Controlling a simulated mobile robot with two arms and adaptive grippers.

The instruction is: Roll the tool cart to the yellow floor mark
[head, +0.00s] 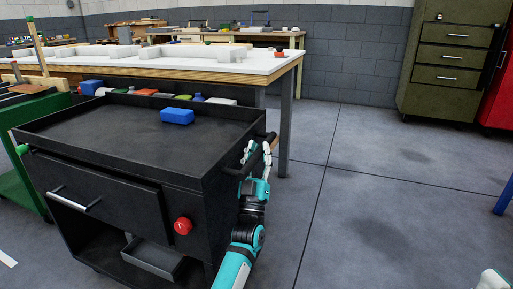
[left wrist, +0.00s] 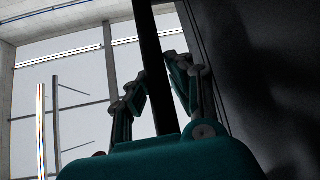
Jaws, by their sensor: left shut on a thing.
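The black tool cart (head: 110,125) stands upright in the middle left of the head view. Its handle (head: 232,171) is a dark bar on the right side. My left gripper (head: 259,150) is shut on this handle; in the left wrist view the dark bar (left wrist: 152,60) runs between its two fingers. A blue block (head: 177,116) lies on the cart's top. A pale tip (head: 493,281) at the lower right edge seems to be my right gripper, mostly out of frame. I see no yellow floor mark.
A white-topped workbench (head: 215,68) stands close behind the cart, its leg (head: 285,125) near my left gripper. A green cart (head: 22,175) is close on the left. An olive drawer cabinet (head: 450,75) and a red cabinet (head: 500,95) stand back right. Grey floor to the right is clear.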

